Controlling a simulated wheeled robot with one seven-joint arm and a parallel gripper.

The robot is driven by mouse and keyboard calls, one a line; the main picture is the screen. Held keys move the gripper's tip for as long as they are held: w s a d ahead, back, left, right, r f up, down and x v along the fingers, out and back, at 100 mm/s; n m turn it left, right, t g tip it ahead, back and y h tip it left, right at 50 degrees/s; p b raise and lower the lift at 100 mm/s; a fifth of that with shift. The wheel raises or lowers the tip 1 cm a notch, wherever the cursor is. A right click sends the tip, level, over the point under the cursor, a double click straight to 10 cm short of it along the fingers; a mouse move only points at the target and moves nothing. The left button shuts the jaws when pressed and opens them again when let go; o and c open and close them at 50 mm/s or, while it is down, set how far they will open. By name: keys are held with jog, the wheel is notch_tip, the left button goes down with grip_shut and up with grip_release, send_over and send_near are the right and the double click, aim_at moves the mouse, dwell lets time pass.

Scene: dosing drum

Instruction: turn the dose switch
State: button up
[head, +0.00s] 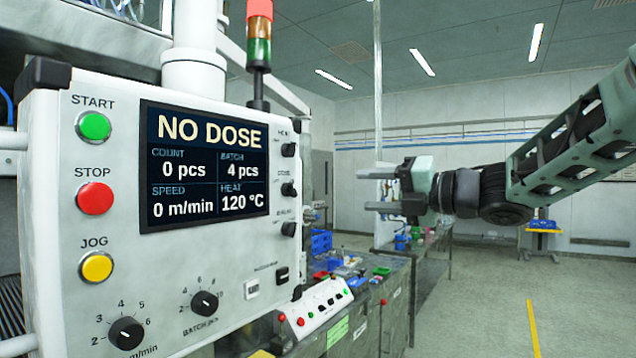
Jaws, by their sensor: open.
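A white control panel (60,220) fills the left of the head view. Its screen (205,165) reads NO DOSE, 0 pcs, batch 4 pcs, 0 m/min and 120 °C. Three small black switches sit in a column at the panel's right edge: an upper one (289,150), a middle one (290,189) and a lower one (290,229). Their labels are too small and slanted to read surely, so I cannot tell which is the dose switch. My gripper (374,189) is open and empty, to the right of the switches and apart from them, its fingers pointing left.
The panel also has a green START button (94,127), a red STOP button (95,198), a yellow JOG button (97,267) and two dials below. A signal tower (259,45) rises behind. A small control box (318,305) and cluttered bench stand lower right.

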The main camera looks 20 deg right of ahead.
jog(key=p, duration=0.7)
send_near(300, 189)
jog(key=w+a, duration=0.2)
jog(key=a, duration=0.6)
jog(key=shift+s+d+r, duration=0.1)
jog(key=shift+s, duration=0.1)
jog(key=c, duration=1)
